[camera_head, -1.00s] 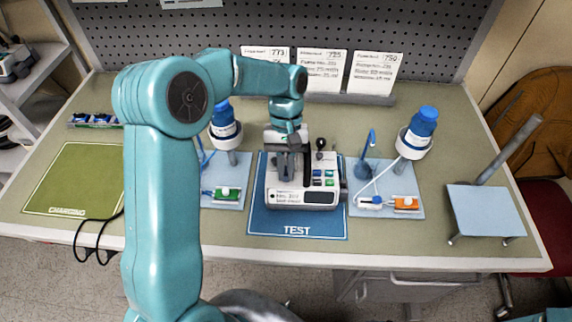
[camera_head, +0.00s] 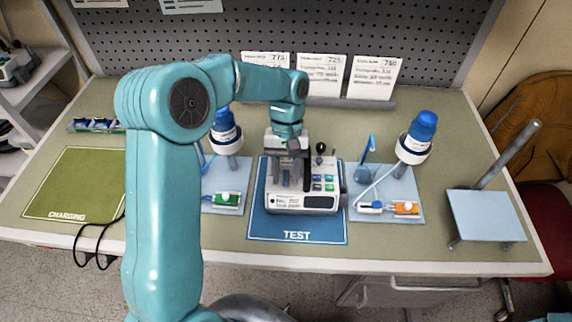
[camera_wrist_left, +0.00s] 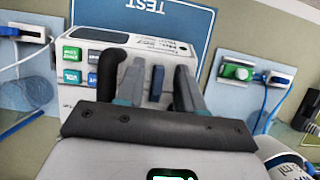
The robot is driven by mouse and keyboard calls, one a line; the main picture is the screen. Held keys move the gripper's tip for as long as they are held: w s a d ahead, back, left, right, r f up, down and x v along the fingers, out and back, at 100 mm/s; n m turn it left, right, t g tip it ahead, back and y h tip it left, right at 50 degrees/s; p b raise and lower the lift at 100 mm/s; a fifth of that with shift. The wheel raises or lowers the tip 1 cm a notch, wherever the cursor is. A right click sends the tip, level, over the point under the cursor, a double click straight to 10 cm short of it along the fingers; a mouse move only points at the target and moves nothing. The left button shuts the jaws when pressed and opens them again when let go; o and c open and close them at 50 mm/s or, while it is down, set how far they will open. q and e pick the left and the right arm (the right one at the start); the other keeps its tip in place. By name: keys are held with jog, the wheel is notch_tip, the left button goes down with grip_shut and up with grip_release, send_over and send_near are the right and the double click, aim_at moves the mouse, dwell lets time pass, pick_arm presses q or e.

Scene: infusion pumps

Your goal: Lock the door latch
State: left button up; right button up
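A white infusion pump (camera_head: 301,202) stands on the blue TEST mat (camera_head: 297,236), its small display facing the front edge. It also shows in the left wrist view (camera_wrist_left: 84,34), upside down, with green and blue keys. A black lever (camera_head: 320,148) stands up on the pump; it shows in the wrist view (camera_wrist_left: 110,72) beside one finger. My left gripper (camera_head: 287,178) points down over the pump's left half. In the wrist view its grey fingers (camera_wrist_left: 158,86) are apart, with a blue-grey upright piece between them. I cannot tell which part is the latch, or whether the fingers touch the pump. My right gripper is out of view.
Light-blue pads to both sides hold stands with blue-capped bottles (camera_head: 227,130) (camera_head: 416,138), tubing and small clips, one green (camera_head: 228,198), one orange (camera_head: 405,208). A green CHARGING mat (camera_head: 75,185) lies empty at left. Cards (camera_head: 319,75) stand behind the pump.

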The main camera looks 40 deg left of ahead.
pick_arm(q)
jog(key=p+v, duration=0.1)
jog(key=v, duration=1.5)
jog(key=shift+r, duration=0.15)
jog(key=shift+s, duration=0.1)
